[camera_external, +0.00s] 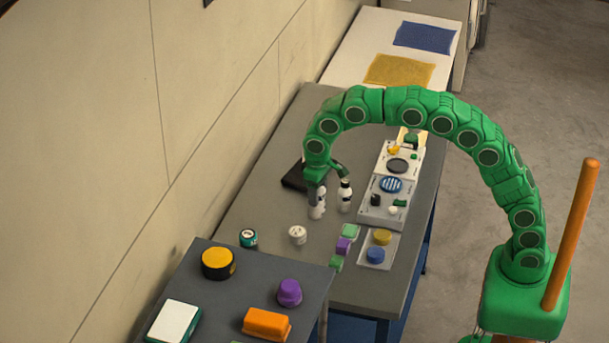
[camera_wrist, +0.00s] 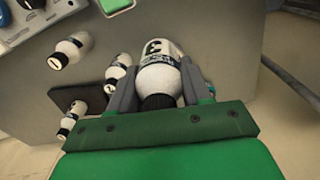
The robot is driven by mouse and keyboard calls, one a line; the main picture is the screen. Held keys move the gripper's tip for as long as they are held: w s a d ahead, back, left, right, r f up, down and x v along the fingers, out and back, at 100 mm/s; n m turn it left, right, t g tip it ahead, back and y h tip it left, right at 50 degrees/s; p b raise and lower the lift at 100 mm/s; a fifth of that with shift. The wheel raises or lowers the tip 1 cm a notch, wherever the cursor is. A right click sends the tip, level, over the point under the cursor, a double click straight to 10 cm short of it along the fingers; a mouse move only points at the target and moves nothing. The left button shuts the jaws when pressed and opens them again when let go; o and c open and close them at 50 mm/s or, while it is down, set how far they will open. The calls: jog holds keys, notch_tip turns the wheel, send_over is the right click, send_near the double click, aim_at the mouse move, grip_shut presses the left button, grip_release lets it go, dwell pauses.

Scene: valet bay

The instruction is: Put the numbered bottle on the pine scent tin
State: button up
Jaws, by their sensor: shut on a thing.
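In the wrist view my gripper (camera_wrist: 157,84) is shut on a white bottle (camera_wrist: 162,52) with a black cap and a dark mark like a 3. In the external view my gripper (camera_external: 322,176) is low over the grey table, beside white bottles with black caps. One bottle (camera_external: 317,207) is under it and another (camera_external: 345,197) is just to its right; which is held is hard to tell. A small teal-sided tin (camera_external: 248,238) and a white tin (camera_external: 297,235) stand nearer the camera. Their labels are too small to read, so I cannot tell which is pine scent.
Other bottles (camera_wrist: 72,50) stand around the held one, one (camera_wrist: 118,73) close to the left finger. A black tray (camera_external: 296,177) lies behind. White panels with knobs (camera_external: 386,200) are at right. A nearer table holds a yellow-topped tin (camera_external: 218,262) and an orange block (camera_external: 266,324).

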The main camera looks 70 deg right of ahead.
jog(key=shift+w+a+f, duration=0.15)
jog(key=shift+w+f, duration=1.35)
jog(key=shift+f, duration=0.1)
jog(key=shift+w+a+f, duration=0.15)
jog(key=shift+w+f, duration=1.3)
jog(key=shift+f, duration=0.1)
jog(key=shift+w+f, duration=0.1)
jog(key=shift+f, duration=1.5)
jog(key=shift+f, duration=0.1)
jog(key=o, duration=1.2)
jog(key=shift+c, duration=0.2)
notch_tip(320, 180, up, 12)
